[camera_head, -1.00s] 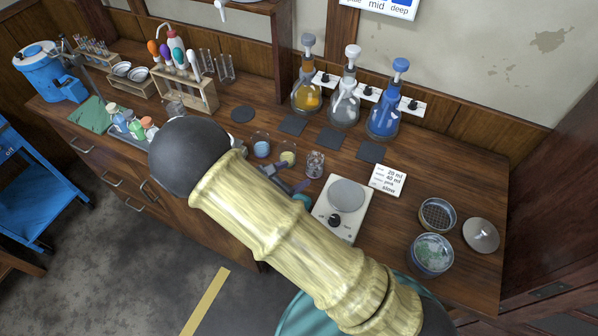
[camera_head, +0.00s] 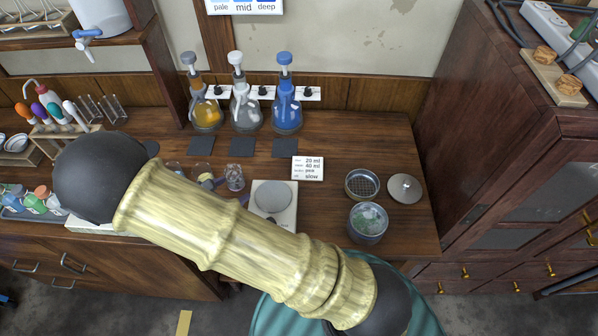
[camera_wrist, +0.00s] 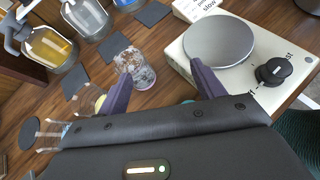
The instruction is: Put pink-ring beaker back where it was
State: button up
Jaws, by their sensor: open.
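A clear glass beaker (camera_head: 235,178) stands on the bench just left of the hot plate. In the wrist view the beaker (camera_wrist: 135,68) has a faint pinkish tint near its base; I cannot make out a clear ring. My gripper (camera_wrist: 163,76) is open, with its purple fingers apart and nothing held between them. The beaker is just beyond the left fingertip; I cannot tell if they touch. In the head view my gripper (camera_head: 230,192) is partly hidden by my arm. Two small beakers, one bluish (camera_head: 174,168) and one yellowish (camera_head: 206,178), stand left of it.
The hot plate (camera_head: 273,211) with a round top and black knob is close to the right finger. Dark square mats (camera_head: 242,147) lie behind, before orange, clear and blue flasks (camera_head: 287,105). A card (camera_head: 307,168), a sieve dish (camera_head: 362,184) and a bowl (camera_head: 368,222) are right.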

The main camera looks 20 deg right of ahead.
jog(key=d+m+g, duration=0.1)
jog(key=d, duration=0.1)
jog(key=s+d+r+m+g, duration=0.1)
jog(key=d+m, duration=0.1)
jog(key=s+d+r+m+g, duration=0.1)
jog(key=d+m+g, duration=0.1)
jog(key=shift+d+y, duration=0.2)
jog(key=shift+y, duration=0.1)
jog(key=s+d+r+m+g+y, duration=0.1)
jog(key=d+m, duration=0.1)
jog(key=s+d+r+m+g+y, duration=0.1)
jog(key=m, duration=0.1)
jog(key=s+d+r+m+g+y, duration=0.1)
jog(key=d+m, duration=0.1)
jog(key=m, duration=0.1)
jog(key=shift+s+d+r+g, duration=0.1)
jog(key=shift+s+d+g, duration=0.2)
jog(key=shift+s, duration=0.1)
jog(key=s+d+r+m+t+y, duration=0.2)
jog(key=s+d+r+m+y, duration=0.2)
jog(key=r+m, duration=0.4)
jog(key=d+m+y, duration=0.1)
jog(key=d+m, duration=0.1)
jog(key=m, duration=0.3)
jog(key=shift+y, duration=0.4)
jog(key=shift+w+d, duration=0.15)
